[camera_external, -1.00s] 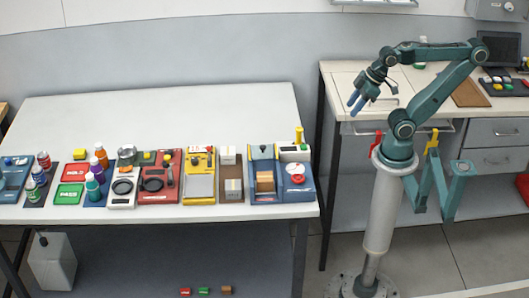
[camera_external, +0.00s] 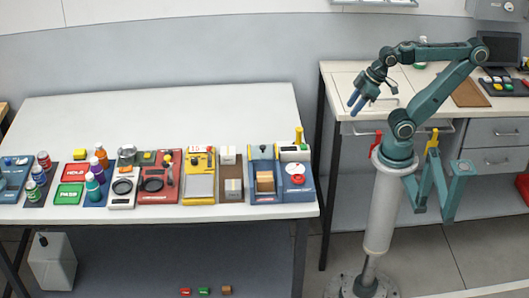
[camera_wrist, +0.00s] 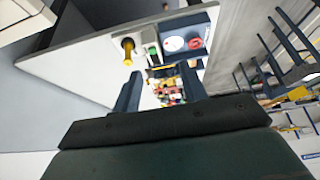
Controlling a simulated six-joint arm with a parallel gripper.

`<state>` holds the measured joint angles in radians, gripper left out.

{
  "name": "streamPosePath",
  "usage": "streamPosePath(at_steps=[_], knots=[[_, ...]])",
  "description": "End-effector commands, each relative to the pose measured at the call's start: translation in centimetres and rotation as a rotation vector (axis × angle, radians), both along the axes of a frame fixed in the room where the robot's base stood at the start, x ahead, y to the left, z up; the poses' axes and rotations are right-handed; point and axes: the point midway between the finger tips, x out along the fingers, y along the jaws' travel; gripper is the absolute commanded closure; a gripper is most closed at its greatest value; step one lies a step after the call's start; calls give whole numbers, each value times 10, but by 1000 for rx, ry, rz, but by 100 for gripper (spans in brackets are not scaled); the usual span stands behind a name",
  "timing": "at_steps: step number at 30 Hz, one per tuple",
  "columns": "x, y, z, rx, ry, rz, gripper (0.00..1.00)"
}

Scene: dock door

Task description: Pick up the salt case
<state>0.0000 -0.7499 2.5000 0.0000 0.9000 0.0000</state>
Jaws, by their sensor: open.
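No readable label marks the salt case, so I cannot tell which item it is. Two small pale boxes stand on a brown pad (camera_external: 231,169), one at the back (camera_external: 228,155) and one at the front (camera_external: 233,187). A brown box (camera_external: 264,181) sits in a blue station (camera_external: 282,182) at the right end of the long table. My gripper (camera_external: 356,101) is open and empty, fingers pointing down, in front of the right-hand bench and well right of these boxes. Its two spread fingers also show in the wrist view (camera_wrist: 160,88), with table items small and far beyond.
The long white table (camera_external: 160,115) has its items along the front edge; its back is clear. Bottles, red and green pads (camera_external: 71,184), and a yellow station (camera_external: 200,176) stand left of the boxes.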

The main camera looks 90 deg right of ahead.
Motion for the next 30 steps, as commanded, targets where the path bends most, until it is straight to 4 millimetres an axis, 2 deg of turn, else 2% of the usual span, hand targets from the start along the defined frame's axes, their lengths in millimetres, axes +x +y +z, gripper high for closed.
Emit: streamPosePath(at_steps=[7,12,23,30], knots=[[0,0,0,0,0,0,57],[0,0,0,0,0,0,25],[2,0,1,0,2,0,25],[19,2,9,5,35,3,25]])
